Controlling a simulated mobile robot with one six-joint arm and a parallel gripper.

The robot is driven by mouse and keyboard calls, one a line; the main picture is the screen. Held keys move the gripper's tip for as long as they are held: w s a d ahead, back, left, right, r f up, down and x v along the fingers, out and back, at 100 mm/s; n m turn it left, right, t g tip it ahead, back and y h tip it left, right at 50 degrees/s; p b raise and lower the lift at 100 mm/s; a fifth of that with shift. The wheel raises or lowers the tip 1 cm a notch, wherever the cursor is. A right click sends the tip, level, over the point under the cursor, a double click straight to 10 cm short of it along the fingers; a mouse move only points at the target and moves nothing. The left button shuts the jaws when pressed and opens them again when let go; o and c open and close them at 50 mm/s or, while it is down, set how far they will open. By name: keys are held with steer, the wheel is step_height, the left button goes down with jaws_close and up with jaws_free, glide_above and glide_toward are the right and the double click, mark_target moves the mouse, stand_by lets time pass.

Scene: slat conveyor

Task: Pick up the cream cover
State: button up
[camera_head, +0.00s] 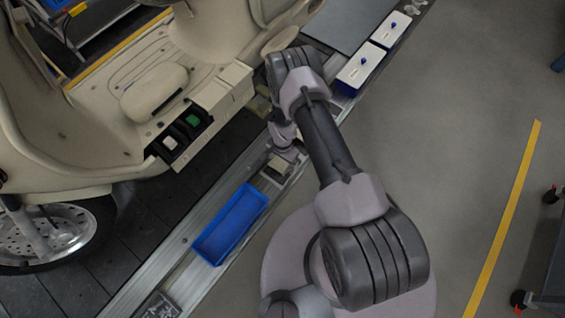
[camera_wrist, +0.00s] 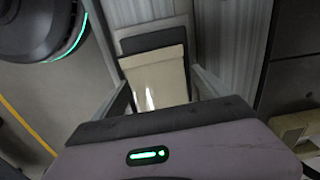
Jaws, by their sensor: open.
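The cream cover (camera_wrist: 155,77) is a small, glossy, box-like piece in the wrist view. It sits against a dark pad, with a grey plate behind it. My gripper (camera_wrist: 162,82) is open, with one finger on each side of the cover; whether either finger touches it I cannot tell. In the head view the cover (camera_head: 276,164) shows as a small pale patch on the conveyor's side rail, partly hidden by my gripper (camera_head: 287,152) just above it.
A blue bin (camera_head: 231,224) lies on the rail in front of the cover. A cream scooter (camera_head: 150,95) with an open compartment (camera_head: 178,138) is at left. Grey floor at right is clear up to the yellow line (camera_head: 505,210).

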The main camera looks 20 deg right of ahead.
steer(key=shift+r, duration=0.1)
steer(key=c, duration=1.5)
steer(key=shift+r, duration=0.1)
